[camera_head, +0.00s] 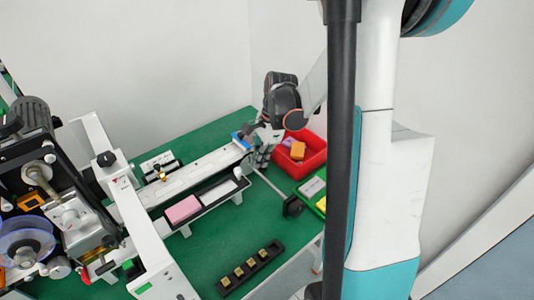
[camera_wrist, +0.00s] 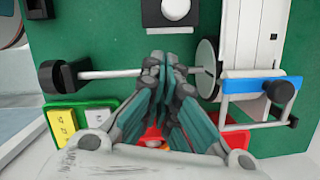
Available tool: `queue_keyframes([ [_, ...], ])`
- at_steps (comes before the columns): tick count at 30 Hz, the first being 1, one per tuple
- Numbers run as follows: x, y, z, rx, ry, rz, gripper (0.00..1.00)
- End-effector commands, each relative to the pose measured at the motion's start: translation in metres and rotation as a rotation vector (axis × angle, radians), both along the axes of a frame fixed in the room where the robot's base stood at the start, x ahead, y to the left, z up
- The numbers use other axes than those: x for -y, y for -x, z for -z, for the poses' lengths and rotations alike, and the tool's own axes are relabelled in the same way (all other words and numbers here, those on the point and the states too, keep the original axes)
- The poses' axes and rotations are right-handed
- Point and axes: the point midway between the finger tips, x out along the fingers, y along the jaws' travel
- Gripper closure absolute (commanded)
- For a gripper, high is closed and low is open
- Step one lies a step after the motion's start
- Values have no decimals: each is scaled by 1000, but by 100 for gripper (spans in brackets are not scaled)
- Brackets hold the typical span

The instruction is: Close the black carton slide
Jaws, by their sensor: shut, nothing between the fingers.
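A long black tray-like slide (camera_head: 205,202) lies beside the white rail on the green table in the head view. A pink block (camera_head: 183,210) sits in its near-left part and a pale block or plate (camera_head: 220,190) in its right part. A thin metal rod (camera_head: 268,184) with a black knob (camera_head: 292,206) lies to its right. The rod (camera_wrist: 108,74) and knob (camera_wrist: 64,77) also show in the wrist view. My gripper (camera_head: 265,152) is shut and empty near the rail's far end. Its fingertips (camera_wrist: 166,66) overlap the rod in the wrist view; contact cannot be told.
A red bin (camera_head: 313,160) with small blocks stands right of my gripper. A green tray (camera_head: 320,204) holds white and yellow pieces. A black holder (camera_head: 248,272) with brass pieces lies in front. A coder machine (camera_head: 75,215) fills the left. Bare green table (camera_head: 240,228) lies between.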

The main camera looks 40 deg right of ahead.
Motion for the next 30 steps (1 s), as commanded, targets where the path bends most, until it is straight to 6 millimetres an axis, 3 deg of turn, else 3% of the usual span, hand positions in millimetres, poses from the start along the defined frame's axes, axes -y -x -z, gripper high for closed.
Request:
queue_keyframes([
  [6,-23,-4,0,-1,0,-3,100],
  [23,-30,-5,-2,-1,0,-1,100],
  [30,-61,-4,-2,0,0,-6,100],
])
